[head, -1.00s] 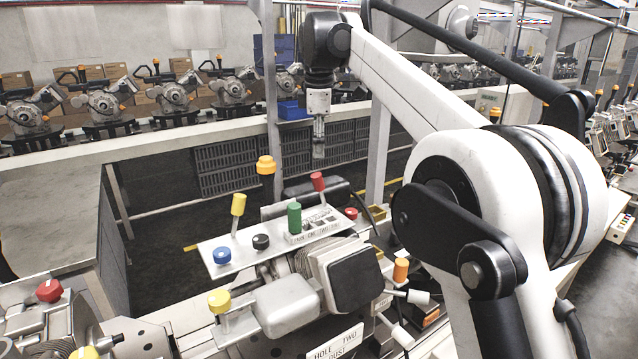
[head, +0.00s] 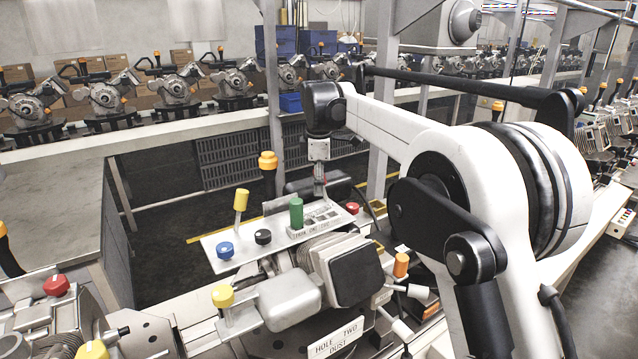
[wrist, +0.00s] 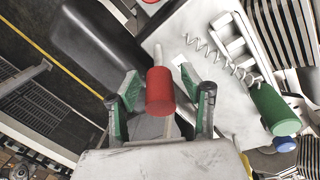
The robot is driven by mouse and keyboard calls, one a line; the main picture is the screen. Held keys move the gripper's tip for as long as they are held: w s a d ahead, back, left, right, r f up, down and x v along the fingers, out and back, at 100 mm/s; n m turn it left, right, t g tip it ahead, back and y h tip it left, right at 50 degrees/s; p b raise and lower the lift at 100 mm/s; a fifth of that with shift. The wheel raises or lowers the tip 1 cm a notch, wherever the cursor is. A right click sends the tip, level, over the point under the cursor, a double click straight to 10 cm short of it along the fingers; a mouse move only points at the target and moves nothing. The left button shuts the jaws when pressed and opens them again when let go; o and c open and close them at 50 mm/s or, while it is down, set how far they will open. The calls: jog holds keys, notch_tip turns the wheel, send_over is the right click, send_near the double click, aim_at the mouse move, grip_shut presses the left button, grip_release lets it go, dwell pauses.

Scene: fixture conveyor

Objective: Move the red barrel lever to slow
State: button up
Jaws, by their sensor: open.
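The red barrel (wrist: 160,92) of the lever shows large in the wrist view, on a pale stem that runs up the picture to the light panel (head: 222,262). My gripper (wrist: 161,84) is open, with one green-padded finger on each side of the barrel. I cannot tell whether either finger touches it. In the head view my gripper (head: 319,186) is over the far right part of the panel and hides most of the red barrel. The slow marking cannot be read.
A green barrel (head: 296,211) stands beside the gripper; it also shows in the wrist view (wrist: 274,109) near a coiled spring. A yellow lever (head: 241,200), blue knob (head: 224,250), black knob (head: 263,237) and red knob (head: 352,208) share the panel.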

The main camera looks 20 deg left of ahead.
jog(key=shift+f, duration=0.5)
grip_shut()
